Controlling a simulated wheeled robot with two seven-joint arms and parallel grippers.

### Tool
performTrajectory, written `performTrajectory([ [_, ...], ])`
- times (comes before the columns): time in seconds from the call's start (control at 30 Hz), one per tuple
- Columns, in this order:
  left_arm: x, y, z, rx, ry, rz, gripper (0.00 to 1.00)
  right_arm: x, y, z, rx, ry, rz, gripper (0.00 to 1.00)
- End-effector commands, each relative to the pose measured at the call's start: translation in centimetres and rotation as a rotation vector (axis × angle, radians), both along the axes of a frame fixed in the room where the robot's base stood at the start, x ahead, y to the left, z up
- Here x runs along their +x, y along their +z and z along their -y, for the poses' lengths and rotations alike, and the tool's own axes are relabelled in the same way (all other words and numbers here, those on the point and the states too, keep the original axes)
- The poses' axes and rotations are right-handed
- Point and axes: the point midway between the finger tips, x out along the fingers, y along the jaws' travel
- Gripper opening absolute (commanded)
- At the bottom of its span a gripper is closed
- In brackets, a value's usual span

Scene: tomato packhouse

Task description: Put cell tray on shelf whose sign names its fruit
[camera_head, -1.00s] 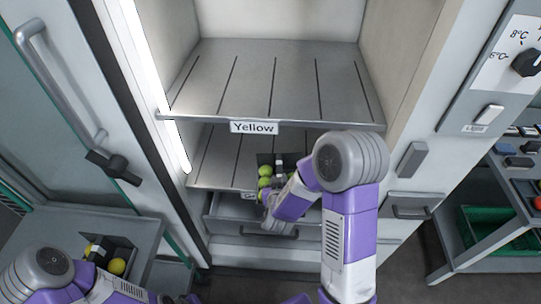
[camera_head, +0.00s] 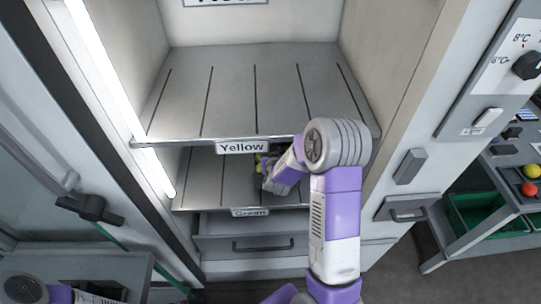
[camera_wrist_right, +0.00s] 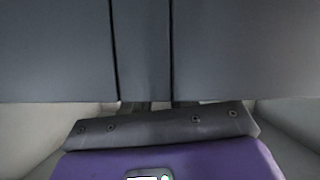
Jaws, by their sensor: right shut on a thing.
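My right gripper (camera_head: 266,170) is shut on the cell tray, inside the lower bay above the shelf with the "Green" sign (camera_head: 250,212). Of the tray and its yellow-green fruit (camera_head: 261,158), only a small part shows; the "Yellow" shelf edge and my wrist hide the rest. I cannot tell whether the tray touches the shelf (camera_head: 200,190). The "Yellow" sign (camera_head: 242,147) is on the shelf (camera_head: 235,95) above. In the right wrist view, a grey slotted panel (camera_wrist_right: 230,50) fills the upper part, and the tray does not show. My left gripper is out of view.
A cut-off sign (camera_head: 225,2) is at the top. A drawer (camera_head: 255,240) is below the "Green" shelf. The cabinet's side walls stand close on both sides. An open glass door (camera_head: 50,190) is at left. A cart with green crates (camera_head: 490,215) is at right. The "Yellow" shelf is empty.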

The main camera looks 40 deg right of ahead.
Motion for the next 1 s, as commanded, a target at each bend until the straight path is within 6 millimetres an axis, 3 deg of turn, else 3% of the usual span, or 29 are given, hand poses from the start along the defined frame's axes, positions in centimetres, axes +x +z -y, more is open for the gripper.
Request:
performTrajectory([
  [0.33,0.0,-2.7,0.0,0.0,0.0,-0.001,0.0,0.0,-3.4,0.2,-0.001,-0.002,0.003,0.0],
  [0.6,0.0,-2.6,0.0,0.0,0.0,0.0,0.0,0.0,-3.4,0.2,-0.001,-0.002,0.003,0.0],
  [0.63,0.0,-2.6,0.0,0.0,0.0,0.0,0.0,-0.1,-3.5,0.1,0.001,-0.002,-0.001,0.3],
  [0.77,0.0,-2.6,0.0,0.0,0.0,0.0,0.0,-0.1,-3.5,0.1,0.001,-0.001,0.0,0.5],
  [1.0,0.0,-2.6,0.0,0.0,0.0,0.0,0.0,-0.1,-3.5,0.1,0.001,-0.003,0.0,0.51],
])
